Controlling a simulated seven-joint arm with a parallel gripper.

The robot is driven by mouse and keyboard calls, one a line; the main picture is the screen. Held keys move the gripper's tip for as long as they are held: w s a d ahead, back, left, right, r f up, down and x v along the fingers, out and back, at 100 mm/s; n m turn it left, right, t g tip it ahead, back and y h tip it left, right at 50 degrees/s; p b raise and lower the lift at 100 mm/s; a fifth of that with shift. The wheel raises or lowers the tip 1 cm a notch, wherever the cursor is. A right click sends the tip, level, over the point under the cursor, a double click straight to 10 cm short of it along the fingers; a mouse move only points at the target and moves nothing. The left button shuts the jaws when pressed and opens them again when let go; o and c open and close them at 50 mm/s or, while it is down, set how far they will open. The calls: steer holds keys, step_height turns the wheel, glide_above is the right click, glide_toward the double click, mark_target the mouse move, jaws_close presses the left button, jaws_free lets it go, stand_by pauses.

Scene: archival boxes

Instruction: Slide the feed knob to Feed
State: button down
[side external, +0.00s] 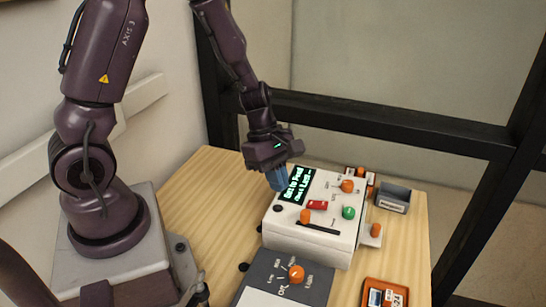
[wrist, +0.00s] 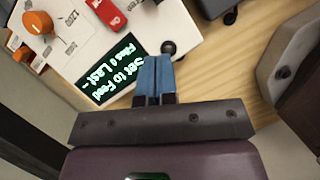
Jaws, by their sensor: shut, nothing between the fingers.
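A white control box (side external: 310,238) stands on the wooden table, with a lit green-text screen (side external: 296,184) that reads "Set to Feed" in its top line. Its top carries an orange knob (side external: 347,186), another orange knob (side external: 306,216) near a dark slot (side external: 318,228), a red switch (side external: 318,205) and a green button (side external: 348,212). An orange knob (side external: 376,230) sticks out at its right side. I cannot read which knob is marked feed. My gripper (side external: 277,184) is shut and empty, its blue fingertips beside the screen's left edge. In the wrist view they show (wrist: 153,78) apart from every knob.
A grey panel (side external: 262,274) with an orange dial (side external: 296,272) lies in front of the box. A small grey bin (side external: 392,198) is behind right, and an orange tray (side external: 385,293) at front right. Bare wood (side external: 200,195) lies left of the box.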

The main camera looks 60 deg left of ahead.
steer(key=shift+x, duration=1.05)
steer(key=shift+w+d, duration=0.2)
steer(key=shift+d, duration=0.4)
steer(key=shift+w+d, duration=0.2)
steer(key=shift+d, duration=0.4)
steer(key=shift+w+d, duration=0.2)
steer(key=shift+d, duration=0.4)
steer(key=shift+r, duration=0.1)
glide_above(330, 229)
steer(key=a, duration=0.2)
steer(key=shift+s+d, duration=0.1)
steer(key=shift+s, duration=0.2)
